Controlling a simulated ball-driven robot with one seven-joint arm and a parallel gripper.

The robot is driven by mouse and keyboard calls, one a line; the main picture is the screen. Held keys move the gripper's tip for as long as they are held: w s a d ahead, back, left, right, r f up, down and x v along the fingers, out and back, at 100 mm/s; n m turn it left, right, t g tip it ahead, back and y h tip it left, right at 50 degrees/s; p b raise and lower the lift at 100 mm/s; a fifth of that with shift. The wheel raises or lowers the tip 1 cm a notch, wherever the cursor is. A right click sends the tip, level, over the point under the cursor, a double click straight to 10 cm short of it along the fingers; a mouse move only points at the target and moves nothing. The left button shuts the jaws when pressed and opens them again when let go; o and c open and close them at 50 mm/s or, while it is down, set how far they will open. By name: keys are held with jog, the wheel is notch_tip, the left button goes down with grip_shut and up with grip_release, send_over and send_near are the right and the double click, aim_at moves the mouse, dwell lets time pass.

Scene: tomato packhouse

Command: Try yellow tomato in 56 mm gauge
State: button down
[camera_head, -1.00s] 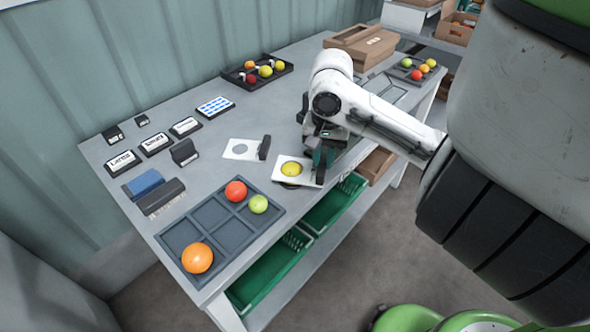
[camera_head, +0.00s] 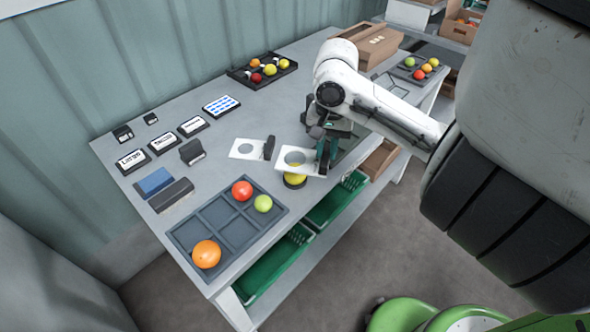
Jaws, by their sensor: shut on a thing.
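My gripper (camera_head: 325,155) is shut on the dark handle of a white gauge plate (camera_head: 312,168) with one round hole. The plate is held above the bench near its front edge. The yellow tomato (camera_head: 295,179) sits just below the plate's front edge on a small dark round stand (camera_head: 294,184), its upper part hidden by the plate. Grey bench shows through the hole, not the tomato. A second white gauge plate (camera_head: 236,153) with a hole and dark handle lies on the bench to the left. No size marking is readable on either plate.
A grey divided tray (camera_head: 186,236) at the front left holds orange, red and green tomatoes. A black tray (camera_head: 240,77) of tomatoes and cardboard boxes (camera_head: 372,45) are behind. Green crates (camera_head: 275,268) sit below.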

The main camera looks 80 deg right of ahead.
jog(key=shift+r+p, duration=1.15)
jog(key=shift+r, duration=0.05)
